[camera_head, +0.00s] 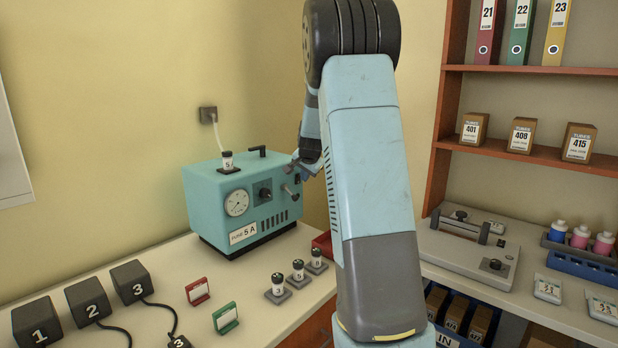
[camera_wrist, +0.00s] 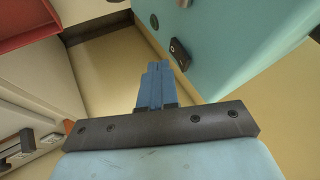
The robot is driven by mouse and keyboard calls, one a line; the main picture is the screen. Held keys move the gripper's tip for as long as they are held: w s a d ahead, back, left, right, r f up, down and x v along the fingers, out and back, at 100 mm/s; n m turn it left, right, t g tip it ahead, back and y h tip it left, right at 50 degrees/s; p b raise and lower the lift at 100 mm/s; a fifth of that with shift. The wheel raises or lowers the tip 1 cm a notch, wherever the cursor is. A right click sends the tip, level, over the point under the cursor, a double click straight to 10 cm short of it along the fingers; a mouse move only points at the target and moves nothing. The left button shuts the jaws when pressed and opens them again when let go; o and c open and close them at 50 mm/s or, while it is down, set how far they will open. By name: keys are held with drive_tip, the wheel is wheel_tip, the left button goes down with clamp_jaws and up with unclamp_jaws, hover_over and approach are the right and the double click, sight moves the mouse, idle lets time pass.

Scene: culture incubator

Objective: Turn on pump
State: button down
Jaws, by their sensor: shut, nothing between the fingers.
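The pump, a teal box (camera_head: 213,212), stands on the left bench against the wall. Its front carries a round gauge (camera_head: 237,203), a dark knob (camera_head: 264,191), a grey lever-like part (camera_head: 288,191) and a "FUSE 5 A" label (camera_head: 243,233). A fuse marked 5 (camera_head: 227,162) sits on its top. My gripper (camera_head: 293,166) is at the box's upper right front, partly hidden by my arm. In the wrist view my blue fingers (camera_wrist: 158,66) are shut and empty, pointing past the teal box (camera_wrist: 235,35). A dark fitting (camera_wrist: 181,54) on the box is close to the fingertips; I cannot tell whether they touch.
Numbered black boxes (camera_head: 87,301), red (camera_head: 197,291) and green (camera_head: 225,318) card holders and several small fuses (camera_head: 278,288) stand on the bench before the pump. A red tray (camera_head: 323,243) lies right of it. Shelves (camera_head: 535,154) are at right.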

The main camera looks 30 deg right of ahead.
drive_tip(key=shift+w+a+r, duration=0.1)
drive_tip(key=shift+w+a, duration=0.15)
drive_tip(key=shift+w, duration=0.3)
drive_tip(key=shift+w+a+r+g, duration=0.1)
drive_tip(key=shift+w+a+g, duration=0.05)
drive_tip(key=shift+w+g, duration=0.25)
drive_tip(key=shift+r, duration=0.15)
drive_tip(key=shift+r, duration=0.65)
drive_tip(key=shift+s, duration=0.15)
